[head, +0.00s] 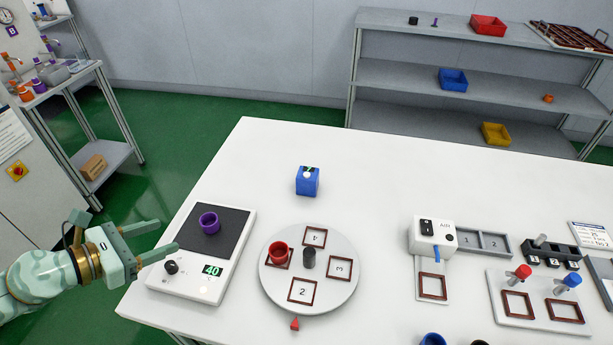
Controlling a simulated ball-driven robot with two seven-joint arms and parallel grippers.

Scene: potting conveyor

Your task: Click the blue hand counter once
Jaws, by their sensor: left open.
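The blue hand counter (307,182) is a small blue box with a white button and a dark display on its top. It stands upright on the white table (390,170), behind the round turntable. My left gripper (168,237) is at the left, by the table's left edge, near the scale. Its two fingers are apart and nothing is between them. It is well to the left of the counter and does not touch it. My right gripper is not in view.
A scale (190,285) with a purple cup (209,222) lies between my left gripper and the counter. A turntable (338,295) with a red cup (278,251) stands in front of the counter. The table around and behind the counter is clear. Fixtures stand at the right.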

